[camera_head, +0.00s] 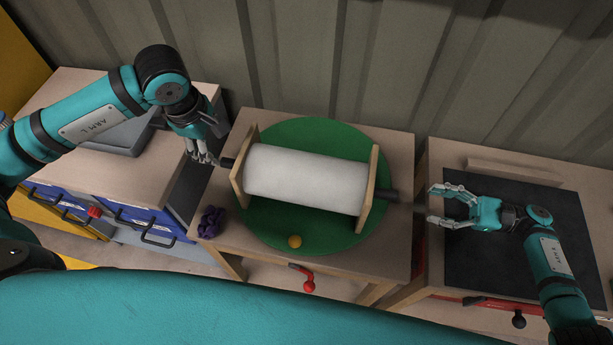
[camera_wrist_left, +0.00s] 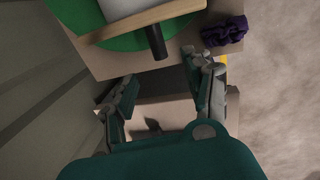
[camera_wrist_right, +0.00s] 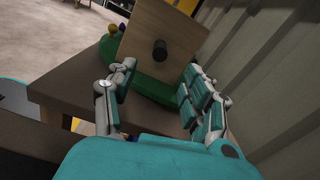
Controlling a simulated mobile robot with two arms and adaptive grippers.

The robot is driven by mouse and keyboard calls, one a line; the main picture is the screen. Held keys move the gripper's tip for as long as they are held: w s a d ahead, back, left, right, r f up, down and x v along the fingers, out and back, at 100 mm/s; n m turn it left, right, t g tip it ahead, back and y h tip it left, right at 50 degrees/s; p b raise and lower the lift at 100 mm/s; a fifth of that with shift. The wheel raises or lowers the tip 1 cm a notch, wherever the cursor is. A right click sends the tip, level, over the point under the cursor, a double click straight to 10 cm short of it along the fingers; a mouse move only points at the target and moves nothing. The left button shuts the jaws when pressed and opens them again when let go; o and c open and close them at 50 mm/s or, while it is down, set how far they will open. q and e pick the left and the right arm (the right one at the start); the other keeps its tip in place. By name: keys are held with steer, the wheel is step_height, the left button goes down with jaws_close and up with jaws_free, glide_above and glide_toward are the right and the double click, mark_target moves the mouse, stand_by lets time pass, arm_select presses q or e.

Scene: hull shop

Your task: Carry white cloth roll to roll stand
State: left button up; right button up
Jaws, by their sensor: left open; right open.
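The white cloth roll (camera_head: 306,179) lies across two upright wooden end boards, which look like the roll stand (camera_head: 368,188), on a round green mat (camera_head: 300,232). Dark rod ends stick out past both boards. My left gripper (camera_head: 208,160) is open and empty, close to the left rod end (camera_wrist_left: 155,42) and apart from it. My right gripper (camera_head: 432,205) is open and empty, a little beyond the right rod end (camera_head: 388,195). In the right wrist view that rod end (camera_wrist_right: 160,50) lies ahead between the open fingers.
A purple cloth bundle (camera_head: 211,222) and a yellow ball (camera_head: 295,241) lie at the near side of the wooden table (camera_head: 395,262). A corrugated wall (camera_head: 400,70) stands close behind. A bench with a dark mat (camera_head: 500,245) is at the right, a drawer cabinet (camera_head: 150,215) at the left.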

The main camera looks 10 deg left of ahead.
mark_target(225, 160)
arm_select(q)
steer(key=f, duration=0.3)
steer(key=w+f, duration=0.1)
steer(key=f, duration=0.3)
steer(key=w+f, duration=0.1)
steer(key=f, duration=0.3)
steer(key=shift+w, duration=0.15)
arm_select(e)
steer(key=a, duration=1.1)
arm_select(q)
steer(key=shift+r, duration=0.1)
jaws_close()
arm_select(e)
jaws_close()
arm_select(q)
steer(key=shift+w+r, duration=0.1)
arm_select(e)
steer(key=shift+w, duration=0.15)
